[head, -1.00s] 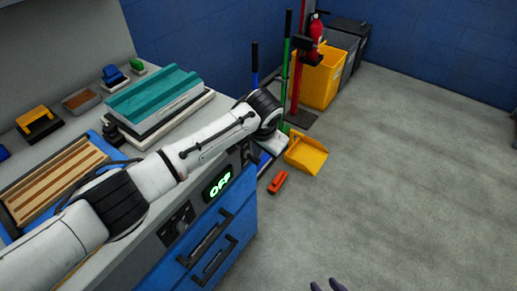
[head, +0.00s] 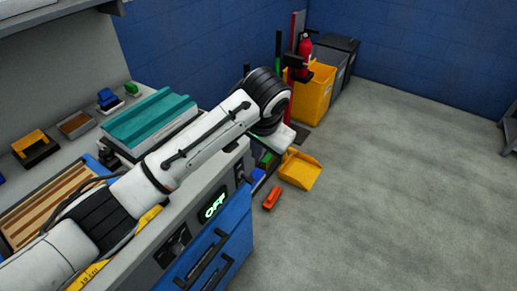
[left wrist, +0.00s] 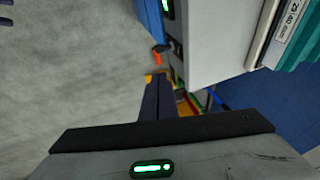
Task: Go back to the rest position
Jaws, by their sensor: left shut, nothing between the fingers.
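My left arm crosses the head view from the lower left, over the front of the counter. Its wrist bends down beyond the counter's right end, and my left gripper (head: 283,138) is there, mostly hidden behind the wrist. In the left wrist view the dark fingers of my left gripper (left wrist: 157,95) lie together, shut and empty, over the floor beside the counter's end. A panel display (head: 215,206) on the counter front reads OFF in green, with a dark switch (head: 173,246) left of it. My right gripper is not in view.
A yellow dustpan (head: 300,170) and an orange object (head: 271,198) lie on the floor. A yellow bin (head: 312,95) and a fire extinguisher (head: 305,55) stand beyond.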

